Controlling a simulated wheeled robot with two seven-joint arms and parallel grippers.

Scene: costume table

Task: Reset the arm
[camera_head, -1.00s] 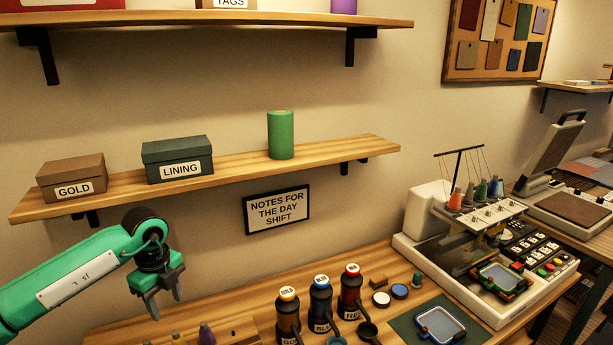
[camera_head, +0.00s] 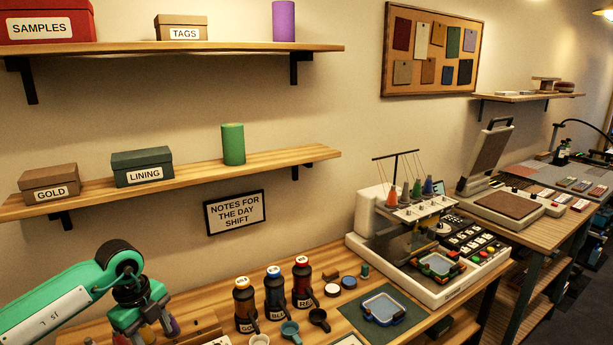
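My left arm comes in at the lower left, green with a black wrist. My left gripper (camera_head: 140,338) hangs below that wrist at the bottom edge, over the table's left part. I see nothing clearly held. My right gripper is not in view.
Three labelled bottles (camera_head: 273,292) stand on the table with small cups before them. An embroidery machine (camera_head: 400,225) stands to the right. A shelf (camera_head: 200,177) with gold and lining boxes runs above the arm. A higher shelf (camera_head: 230,47) holds more boxes.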

